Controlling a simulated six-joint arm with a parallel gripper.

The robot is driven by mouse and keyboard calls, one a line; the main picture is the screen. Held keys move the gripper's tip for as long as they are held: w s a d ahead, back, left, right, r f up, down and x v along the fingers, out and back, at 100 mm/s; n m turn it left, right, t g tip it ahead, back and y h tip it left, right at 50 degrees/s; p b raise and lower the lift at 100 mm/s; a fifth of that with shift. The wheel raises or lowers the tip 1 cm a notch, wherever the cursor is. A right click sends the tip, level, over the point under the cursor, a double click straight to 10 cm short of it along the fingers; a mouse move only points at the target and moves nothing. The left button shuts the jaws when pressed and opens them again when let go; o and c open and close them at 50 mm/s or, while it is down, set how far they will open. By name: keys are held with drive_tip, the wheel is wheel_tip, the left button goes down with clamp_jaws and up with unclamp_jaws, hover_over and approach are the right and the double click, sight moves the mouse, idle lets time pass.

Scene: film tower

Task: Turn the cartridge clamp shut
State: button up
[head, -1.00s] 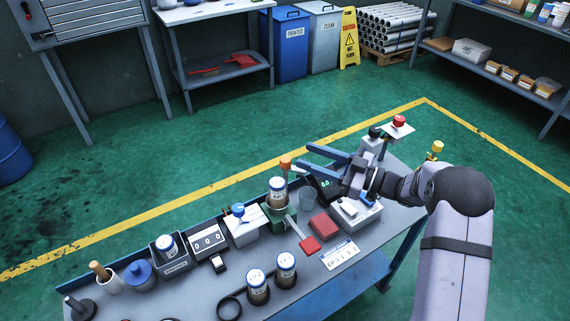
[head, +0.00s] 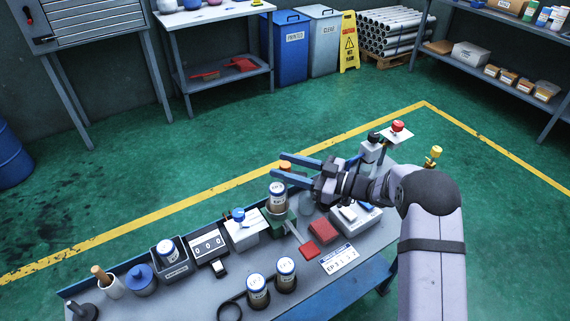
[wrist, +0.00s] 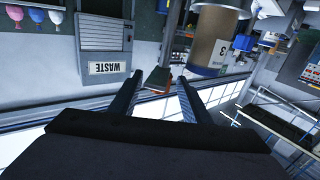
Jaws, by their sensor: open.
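A cartridge (head: 278,197) with a white label and amber body stands upright in a green holder (head: 274,222) on the bench. A pale lever with a red end (head: 308,249) reaches from the holder toward the front right. An orange knob (head: 286,165) stands just behind the cartridge. My gripper (head: 283,166) is open and empty, its two blue fingers pointing left on either side of the knob, above and behind the cartridge. Contact cannot be told.
A white block with a blue valve (head: 239,216) and a counter (head: 208,245) stand left of the holder. Two labelled cartridges (head: 258,290) (head: 286,274) stand in front. A red block (head: 323,230) and a sign (head: 338,260) lie to the right.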

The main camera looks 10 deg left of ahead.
drive_tip(key=shift+a, duration=0.3)
drive_tip(key=c, duration=1)
drive_tip(key=shift+c, duration=0.2)
